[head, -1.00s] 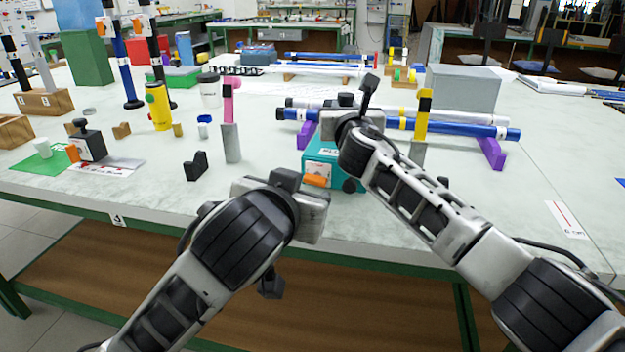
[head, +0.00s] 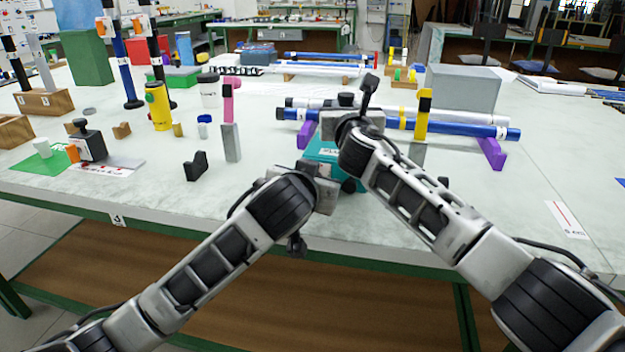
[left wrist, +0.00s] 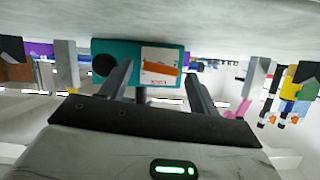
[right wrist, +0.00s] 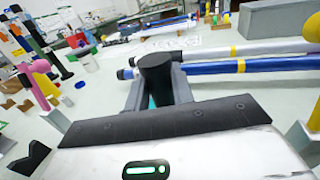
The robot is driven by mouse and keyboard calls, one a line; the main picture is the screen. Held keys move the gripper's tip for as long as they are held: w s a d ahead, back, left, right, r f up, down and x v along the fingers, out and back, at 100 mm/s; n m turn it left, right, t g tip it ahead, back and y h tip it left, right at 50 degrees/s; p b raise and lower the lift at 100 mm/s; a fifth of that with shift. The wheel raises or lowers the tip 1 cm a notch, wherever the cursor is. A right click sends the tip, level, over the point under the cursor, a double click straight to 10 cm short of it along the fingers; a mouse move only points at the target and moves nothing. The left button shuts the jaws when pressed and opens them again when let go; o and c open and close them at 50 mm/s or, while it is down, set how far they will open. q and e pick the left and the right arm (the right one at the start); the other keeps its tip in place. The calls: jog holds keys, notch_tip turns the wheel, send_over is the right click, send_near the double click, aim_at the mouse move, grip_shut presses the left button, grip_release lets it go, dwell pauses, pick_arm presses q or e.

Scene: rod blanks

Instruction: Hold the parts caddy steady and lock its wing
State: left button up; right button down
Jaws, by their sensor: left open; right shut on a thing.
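The parts caddy is a teal box (head: 322,148) near the table's front edge, partly behind my grippers in the head view. In the left wrist view the caddy (left wrist: 122,47) shows a white label plate, an orange wing (left wrist: 161,68) lying roughly crosswise, and a black round knob (left wrist: 105,65). My left gripper (left wrist: 158,80) is open, its fingers pointing at this face; no contact shows. In the head view my left gripper (head: 322,188) covers the wing. My right gripper (right wrist: 157,85) is shut on the caddy's black handle (right wrist: 156,70) from above.
Behind the caddy, blue and white rods (head: 465,129) lie on purple stands (head: 491,152). A grey block (head: 463,88) stands further back. A black notched block (head: 196,166) and a pink-topped post (head: 231,140) stand to the left.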

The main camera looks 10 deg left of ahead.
pick_arm(q)
jog(key=c, duration=1)
jog(key=shift+d+f+m+t+y, duration=0.15)
jog(key=shift+m+y, duration=0.5)
jog(key=shift+m, duration=0.35)
jog(key=shift+d+m+t+y, duration=0.15)
jog(key=shift+m+y, duration=0.5)
jog(key=shift+m, duration=0.35)
jog(key=o, duration=1)
jog(key=shift+s, duration=0.15)
